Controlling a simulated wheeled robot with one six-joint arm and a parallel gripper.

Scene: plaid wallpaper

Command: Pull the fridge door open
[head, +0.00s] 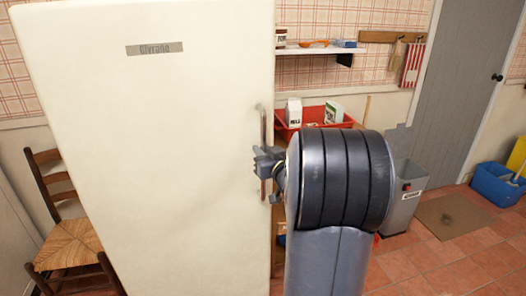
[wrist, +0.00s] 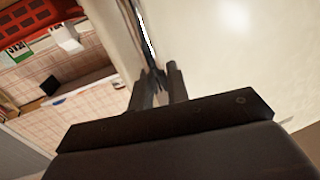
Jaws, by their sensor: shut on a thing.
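The fridge (head: 150,150) is tall and cream-coloured, with a grey name plate near its top. Its door looks closed in the head view. A slim vertical metal handle (head: 264,125) runs along the door's right edge. My gripper (head: 262,163) is at the middle of the handle, its jaws shut on it. In the wrist view the two dark fingers of my gripper (wrist: 162,82) stand on either side of the handle (wrist: 145,35), beside the pale door face (wrist: 240,60). My dark rounded arm hides part of what lies to the right of the handle.
A wooden chair (head: 68,240) stands left of the fridge. A red crate with cartons (head: 318,116) and a wall shelf (head: 318,49) are behind on the right. A grey bin (head: 403,200) and a blue bucket (head: 495,185) stand further right. Tiled floor at lower right is clear.

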